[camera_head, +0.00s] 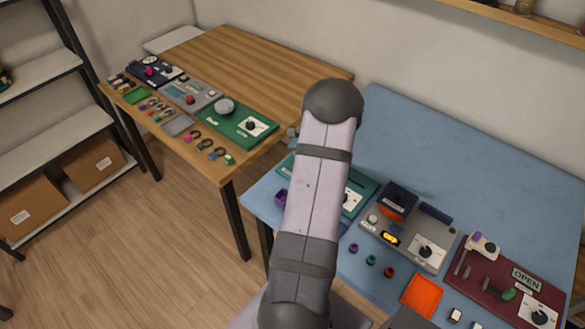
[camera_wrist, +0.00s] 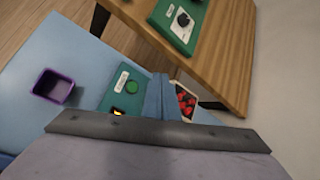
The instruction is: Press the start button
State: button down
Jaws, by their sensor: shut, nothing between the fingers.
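A round green button (camera_wrist: 131,87) sits on a green panel (camera_wrist: 113,98) on the blue table, beside a white label (camera_wrist: 121,79) too small to read. The panel also shows in the head view (camera_head: 369,184), partly behind my arm; the button is hidden there. My gripper (camera_wrist: 159,76) shows in the wrist view as two narrow blue fingers, shut together and empty. In the picture they lie just right of the button. I cannot tell how high they are above the panel. A small lit yellow spot (camera_wrist: 118,112) shows at the panel's lower edge.
A purple cup (camera_wrist: 52,87) stands left of the panel. A box with red pieces (camera_wrist: 177,84) is to the right. A grey panel (camera_head: 407,256) and a dark red panel (camera_head: 470,288) lie farther right. A wooden table (camera_head: 270,60) with more panels stands at left.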

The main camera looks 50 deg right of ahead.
notch_tip(320, 180, down, 6)
jog(key=b, duration=0.3)
jog(key=shift+r, duration=0.2)
jog(key=shift+f+b, duration=0.75)
jog(key=shift+b, duration=0.3)
jog(key=shift+f+b, duration=0.8)
jog(key=shift+b, duration=0.5)
dwell(1.7)
jog(key=shift+r, duration=0.15)
jog(key=shift+r+p, duration=0.45)
jog(key=shift+r, duration=0.25)
dwell(0.3)
jog(key=shift+r+p, duration=1.6)
jog(key=shift+r, duration=0.9)
